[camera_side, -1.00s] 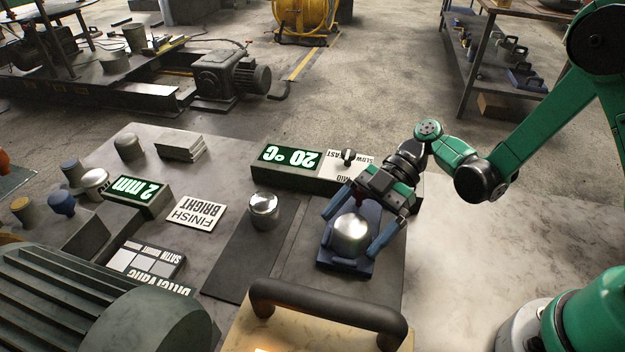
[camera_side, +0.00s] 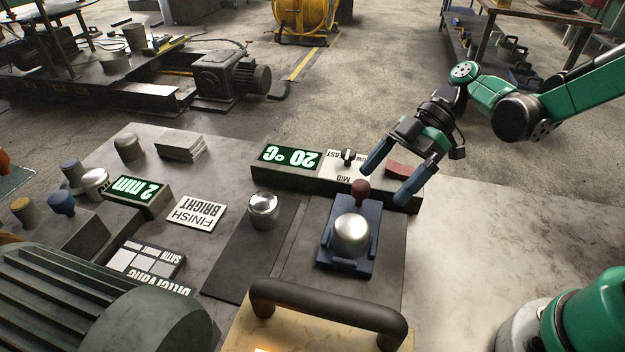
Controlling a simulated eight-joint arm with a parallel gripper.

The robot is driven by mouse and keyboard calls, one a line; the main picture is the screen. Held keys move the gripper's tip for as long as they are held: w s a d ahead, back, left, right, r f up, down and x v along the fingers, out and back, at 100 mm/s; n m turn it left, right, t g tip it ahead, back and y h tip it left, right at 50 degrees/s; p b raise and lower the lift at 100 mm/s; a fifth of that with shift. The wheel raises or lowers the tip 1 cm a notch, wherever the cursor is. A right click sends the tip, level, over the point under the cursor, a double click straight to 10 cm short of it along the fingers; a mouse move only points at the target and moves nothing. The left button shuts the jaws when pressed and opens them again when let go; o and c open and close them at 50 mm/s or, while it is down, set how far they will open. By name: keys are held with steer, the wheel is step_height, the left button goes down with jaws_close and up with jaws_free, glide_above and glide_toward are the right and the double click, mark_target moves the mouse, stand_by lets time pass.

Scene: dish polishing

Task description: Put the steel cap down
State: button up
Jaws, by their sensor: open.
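A shiny steel cap (camera_side: 351,234) rests dome up in a blue holder (camera_side: 347,265) on the dark panel, right of centre. A second shiny domed metal piece (camera_side: 263,206) stands on the dark strip to its left; I cannot tell whether it is also a cap. My gripper (camera_side: 383,187) is open and empty, above and to the upper right of the blue holder, apart from the cap. A dark red knob (camera_side: 360,190) stands at the holder's far end, near the left finger.
A dark curved handle (camera_side: 330,306) stands in front. The pale tabletop (camera_side: 480,240) at right is clear.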

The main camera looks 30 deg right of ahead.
steer(key=s+d+r+m+t+h, duration=0.3)
steer(key=m+t+h, duration=0.4)
steer(key=m, duration=0.8)
steer(key=shift+d+r+m+t+h, duration=0.35)
steer(key=shift+d+r+h, duration=0.3)
steer(key=shift+d+h, duration=0.75)
